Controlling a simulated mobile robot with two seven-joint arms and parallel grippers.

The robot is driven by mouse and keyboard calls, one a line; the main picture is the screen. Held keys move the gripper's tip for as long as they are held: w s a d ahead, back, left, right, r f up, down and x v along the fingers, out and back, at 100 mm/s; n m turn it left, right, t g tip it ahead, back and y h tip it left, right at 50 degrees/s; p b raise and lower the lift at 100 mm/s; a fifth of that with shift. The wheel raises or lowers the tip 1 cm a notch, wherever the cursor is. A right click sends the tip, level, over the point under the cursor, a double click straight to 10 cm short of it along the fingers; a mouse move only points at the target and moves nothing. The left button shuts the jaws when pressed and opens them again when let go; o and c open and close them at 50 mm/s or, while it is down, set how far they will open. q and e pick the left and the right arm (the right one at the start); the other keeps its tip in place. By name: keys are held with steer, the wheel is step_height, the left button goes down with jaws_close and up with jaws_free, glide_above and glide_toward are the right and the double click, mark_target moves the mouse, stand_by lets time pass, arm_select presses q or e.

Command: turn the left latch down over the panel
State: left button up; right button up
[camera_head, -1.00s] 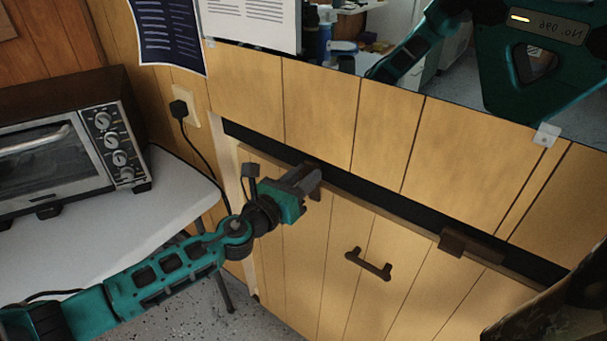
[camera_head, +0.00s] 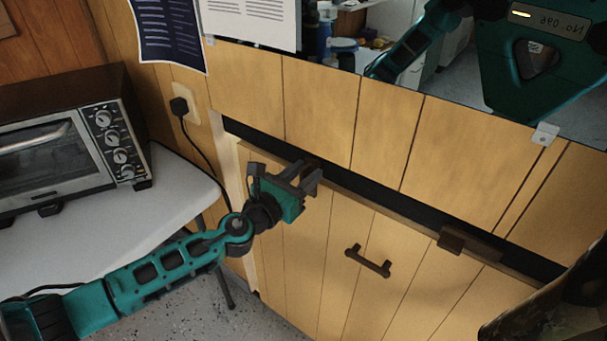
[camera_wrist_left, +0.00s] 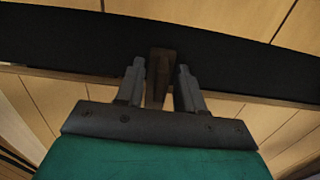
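The wooden panel (camera_head: 330,250) has a dark handle (camera_head: 368,262) and a dark gap above its top edge. The left latch is a small brown block, mostly hidden behind my gripper in the head view. In the left wrist view the left latch (camera_wrist_left: 161,68) stands upright between my fingers, reaching from the dark gap down over the panel's top edge. My left gripper (camera_head: 304,175) is open, with one finger on each side of the latch and a visible space to each; it also shows in the left wrist view (camera_wrist_left: 159,80). The right latch (camera_head: 453,240) is a brown block at the panel's top edge. My right gripper is out of view.
A toaster oven (camera_head: 62,150) stands on a white table (camera_head: 120,235) at the left. A socket with a black plug (camera_head: 180,105) and hanging cord is on the wall. A mirror (camera_head: 400,45) hangs above the panel. A camouflage-patterned thing (camera_head: 555,310) fills the lower right corner.

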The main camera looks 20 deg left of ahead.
arm_select(q)
steer(key=b+v, duration=0.1)
steer(key=v, duration=1.2)
steer(key=shift+b, duration=0.3)
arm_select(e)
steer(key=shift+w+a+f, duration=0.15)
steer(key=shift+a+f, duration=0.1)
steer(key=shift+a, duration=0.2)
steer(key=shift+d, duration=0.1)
arm_select(q)
steer(key=s+f+m+g+y+p, duration=0.1)
steer(key=s+f+m, duration=0.3)
steer(key=m, duration=0.7)
steer(key=s+d+f+m+g+y+p, duration=0.1)
steer(key=s+f+m+g, duration=0.2)
steer(key=m, duration=0.9)
steer(key=s+d+f+m+g+y+p, duration=0.1)
steer(key=s+f+m+g+y, duration=0.1)
steer(key=s+f+m, duration=0.3)
step_height(320, 180, down, 3)
steer(key=m, duration=0.6)
steer(key=shift+s+d+f, duration=0.2)
steer(key=shift+s, duration=0.15)
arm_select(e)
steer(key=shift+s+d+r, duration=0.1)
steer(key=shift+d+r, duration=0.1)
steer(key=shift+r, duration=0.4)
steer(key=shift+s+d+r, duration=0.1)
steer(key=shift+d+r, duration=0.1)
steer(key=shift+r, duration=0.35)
